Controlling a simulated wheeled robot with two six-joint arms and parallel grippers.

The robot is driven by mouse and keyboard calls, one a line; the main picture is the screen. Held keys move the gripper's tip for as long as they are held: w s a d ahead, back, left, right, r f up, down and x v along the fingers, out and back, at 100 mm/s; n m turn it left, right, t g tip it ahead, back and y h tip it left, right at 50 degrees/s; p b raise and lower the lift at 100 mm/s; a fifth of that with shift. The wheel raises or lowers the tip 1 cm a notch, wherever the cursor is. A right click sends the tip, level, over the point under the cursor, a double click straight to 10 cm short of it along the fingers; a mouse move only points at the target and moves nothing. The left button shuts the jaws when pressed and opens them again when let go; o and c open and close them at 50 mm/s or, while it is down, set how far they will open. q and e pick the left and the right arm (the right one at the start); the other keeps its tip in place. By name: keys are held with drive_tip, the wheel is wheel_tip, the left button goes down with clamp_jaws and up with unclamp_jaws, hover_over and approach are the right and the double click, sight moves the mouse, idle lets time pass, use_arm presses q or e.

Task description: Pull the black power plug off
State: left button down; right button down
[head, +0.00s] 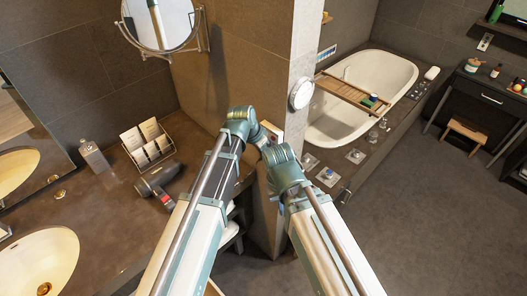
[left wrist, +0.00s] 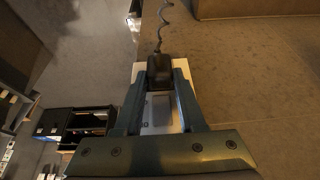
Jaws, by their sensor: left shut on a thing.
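The black power plug (left wrist: 160,68) shows in the left wrist view, with a coiled dark cord (left wrist: 161,25) running up from it. My left gripper (left wrist: 160,78) is shut on the plug, one finger on each side. A white wall plate (left wrist: 160,122) lies behind the plug and fingers. I cannot tell how far the plug sits in it. In the head view my left wrist reaches the tiled pillar, and the plug and left fingers are hidden. My right forearm reaches the same spot, but its gripper fingers are not visible.
A dark hair dryer (head: 156,184) lies on the brown vanity counter (head: 105,205) at left, near a card rack (head: 148,145) and a soap bottle (head: 94,158). The tiled pillar (head: 262,55) stands directly ahead. A bathtub (head: 350,125) is behind it.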

use_arm(q)
drive_tip(key=shift+s+a, duration=0.15)
drive_tip(key=shift+s, duration=0.05)
drive_tip(key=shift+s+a, duration=0.35)
drive_tip(key=shift+a, duration=0.05)
drive_tip(key=shift+s+a, duration=1.35)
drive_tip(key=shift+r, duration=0.1)
idle(0.4)
drive_tip(key=p+v, duration=0.8)
drive_tip(key=shift+r, duration=0.45)
drive_tip(key=shift+f, duration=0.1)
